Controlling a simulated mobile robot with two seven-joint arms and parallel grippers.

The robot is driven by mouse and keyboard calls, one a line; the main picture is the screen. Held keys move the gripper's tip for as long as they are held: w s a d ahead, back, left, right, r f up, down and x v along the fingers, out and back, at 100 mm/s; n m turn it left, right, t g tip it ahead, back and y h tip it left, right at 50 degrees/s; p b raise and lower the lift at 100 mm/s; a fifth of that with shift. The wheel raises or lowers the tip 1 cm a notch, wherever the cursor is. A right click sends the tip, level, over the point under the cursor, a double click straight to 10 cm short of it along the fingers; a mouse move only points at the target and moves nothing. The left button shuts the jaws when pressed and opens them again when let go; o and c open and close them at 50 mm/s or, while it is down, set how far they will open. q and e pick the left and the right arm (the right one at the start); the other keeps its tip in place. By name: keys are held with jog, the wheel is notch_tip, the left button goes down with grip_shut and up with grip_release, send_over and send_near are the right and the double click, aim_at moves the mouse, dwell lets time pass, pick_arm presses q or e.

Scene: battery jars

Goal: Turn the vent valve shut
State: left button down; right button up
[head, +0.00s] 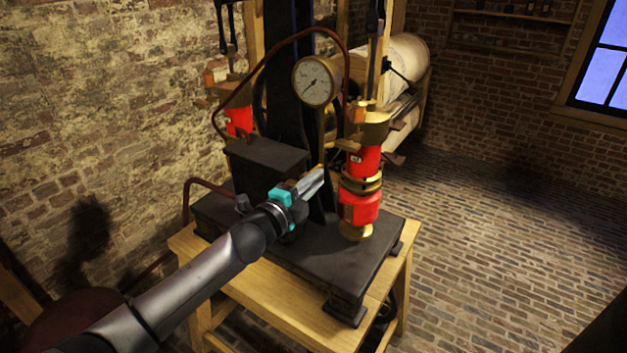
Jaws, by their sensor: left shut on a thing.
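My left gripper (318,176) reaches in from the lower left, its arm over the wooden stand. Its fingers are shut on a small part at the pump, beside the front red and brass cylinder (361,205). That part seems to be the vent valve, but the fingers and the dark ironwork mostly hide it. I cannot tell how far it is turned. My right gripper is not in view.
A round gauge (313,82) on a curved pipe is above the gripper. The black pump base (353,262) sits on a wooden stand (285,323). A second red cylinder (238,121) stands behind left. The brick floor at right is clear.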

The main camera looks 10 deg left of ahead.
pick_arm(q)
jog(key=shift+f+m, duration=0.2)
jog(key=shift+m, duration=0.3)
jog(key=c, duration=0.9)
grip_release()
jog(key=shift+s, duration=0.1)
jog(key=b+v, duration=0.1)
jog(key=v, duration=1.4)
jog(key=shift+b, duration=0.4)
